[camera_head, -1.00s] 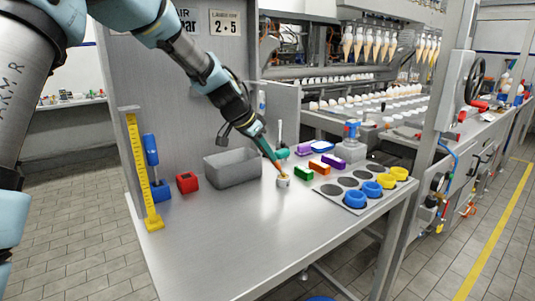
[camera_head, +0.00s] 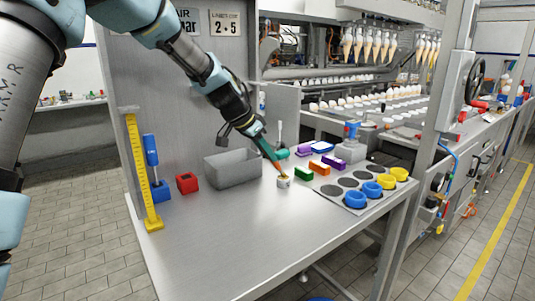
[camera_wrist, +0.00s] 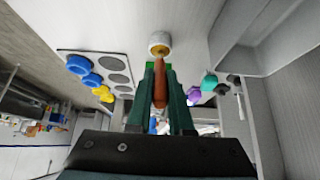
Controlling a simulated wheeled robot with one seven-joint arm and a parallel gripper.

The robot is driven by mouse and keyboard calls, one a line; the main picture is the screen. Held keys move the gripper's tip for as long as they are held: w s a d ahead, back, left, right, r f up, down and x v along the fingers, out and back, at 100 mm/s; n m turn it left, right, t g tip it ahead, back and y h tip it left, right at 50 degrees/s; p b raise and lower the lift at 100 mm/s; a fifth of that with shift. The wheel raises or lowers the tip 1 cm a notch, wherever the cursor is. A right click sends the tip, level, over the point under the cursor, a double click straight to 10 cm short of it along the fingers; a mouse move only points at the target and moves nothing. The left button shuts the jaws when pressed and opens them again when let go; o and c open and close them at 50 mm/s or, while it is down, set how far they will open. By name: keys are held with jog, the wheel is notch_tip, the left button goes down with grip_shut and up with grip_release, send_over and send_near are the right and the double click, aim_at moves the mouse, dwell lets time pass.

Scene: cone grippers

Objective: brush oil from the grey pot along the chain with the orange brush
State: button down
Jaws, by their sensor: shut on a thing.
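My gripper (camera_head: 266,146) is shut on the orange brush (camera_head: 277,166), which slants down to the right. The small grey pot (camera_head: 283,182) stands upright on the steel table, with brownish-yellow contents. The brush's lower end is at the pot's mouth; its bristles are hidden there. In the wrist view my green fingers (camera_wrist: 160,68) flank the orange handle (camera_wrist: 159,90), and the pot (camera_wrist: 159,48) is just beyond the brush end. I cannot make out the chain clearly; the machine with rows of cones is behind the table.
A grey bin (camera_head: 232,169) and a red block (camera_head: 187,182) stand left of the pot. Green (camera_head: 303,173), orange and purple blocks lie to its right. A holed plate (camera_head: 341,195) carries blue and yellow rings. A yellow ruler stand (camera_head: 143,175) is at left. The front tabletop is clear.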

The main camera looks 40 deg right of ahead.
jog(key=shift+r+p, duration=1.9)
jog(key=shift+r, duration=1.6)
